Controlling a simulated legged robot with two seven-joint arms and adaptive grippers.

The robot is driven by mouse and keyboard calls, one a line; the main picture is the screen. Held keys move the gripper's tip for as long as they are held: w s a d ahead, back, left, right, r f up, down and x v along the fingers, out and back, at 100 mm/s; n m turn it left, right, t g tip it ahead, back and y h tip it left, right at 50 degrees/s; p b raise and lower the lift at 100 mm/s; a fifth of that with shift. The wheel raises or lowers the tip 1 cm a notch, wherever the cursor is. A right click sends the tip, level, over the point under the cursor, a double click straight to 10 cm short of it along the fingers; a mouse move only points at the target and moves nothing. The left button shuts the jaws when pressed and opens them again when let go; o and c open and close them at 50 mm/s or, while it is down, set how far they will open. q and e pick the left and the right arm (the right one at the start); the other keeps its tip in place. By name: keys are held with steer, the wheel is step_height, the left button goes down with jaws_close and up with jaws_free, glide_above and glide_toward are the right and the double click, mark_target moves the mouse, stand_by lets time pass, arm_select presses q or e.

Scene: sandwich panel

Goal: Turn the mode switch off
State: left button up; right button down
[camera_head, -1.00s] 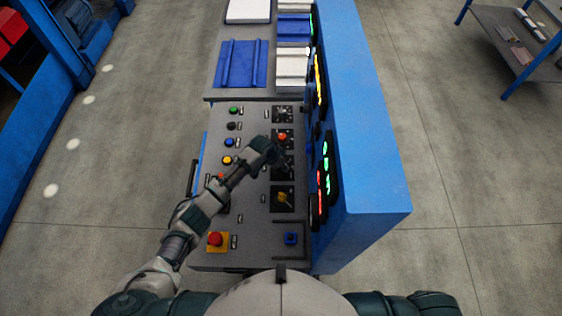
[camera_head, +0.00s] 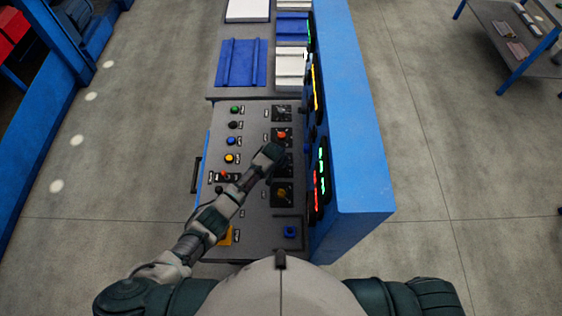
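A sloped grey control panel (camera_head: 257,215) carries a right-hand column of knobs on dark square plates. From the far end these are a black knob (camera_head: 282,113), an orange-red knob (camera_head: 282,134), one mostly hidden behind my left gripper, and a yellow knob (camera_head: 282,193). Labels are too small to read, so I cannot tell which is the mode switch. My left gripper (camera_head: 273,154) is over the hidden third knob's plate, just below the orange-red knob. Its fingers are not clear, and contact cannot be told. My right gripper is out of view.
A left column holds green (camera_head: 235,109), black, blue and yellow buttons, with a red-lit switch (camera_head: 222,176) below. A blue button (camera_head: 290,232) sits at the near right. A tall blue cabinet wall (camera_head: 355,150) with lit displays borders the knobs on the right.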

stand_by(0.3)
arm_select(q)
steer(key=o, duration=1.1)
steer(key=shift+c, duration=0.2)
steer(key=shift+o, duration=0.4)
steer(key=shift+w+d, duration=0.1)
steer(key=shift+w, duration=0.05)
steer(key=v, duration=1.1)
steer(key=shift+s+r, duration=0.25)
steer(key=shift+r, duration=0.05)
